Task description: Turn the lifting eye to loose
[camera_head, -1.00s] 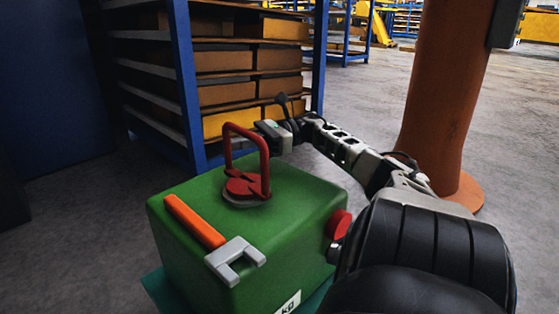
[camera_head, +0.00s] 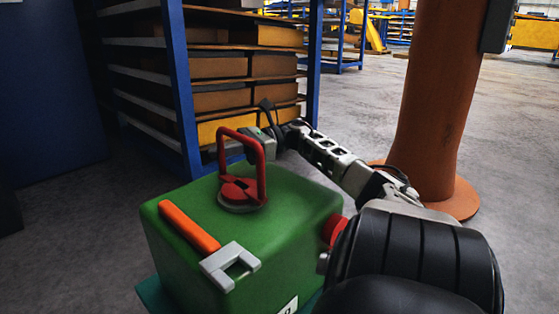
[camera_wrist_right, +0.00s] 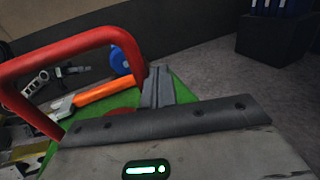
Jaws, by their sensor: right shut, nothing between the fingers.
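The lifting eye (camera_head: 261,168) is a red upright loop on a round red base, standing on top of a green casting (camera_head: 290,205). In the right wrist view the red loop (camera_wrist_right: 75,41) rises at the left. My right gripper (camera_head: 250,150) is behind the loop at its upper right side, and its fingers are partly hidden by it. In the right wrist view the fingers (camera_wrist_right: 158,86) are together with nothing between them, beside the loop. I cannot tell whether they touch it. My left gripper is not in view.
An orange-handled tool with a grey forked end (camera_head: 190,226) lies on the casting. A red knob (camera_head: 334,229) is on its right side. A blue rack of boxes (camera_head: 182,90) stands behind, and an orange column (camera_head: 440,110) at the right. Grey floor is open between them.

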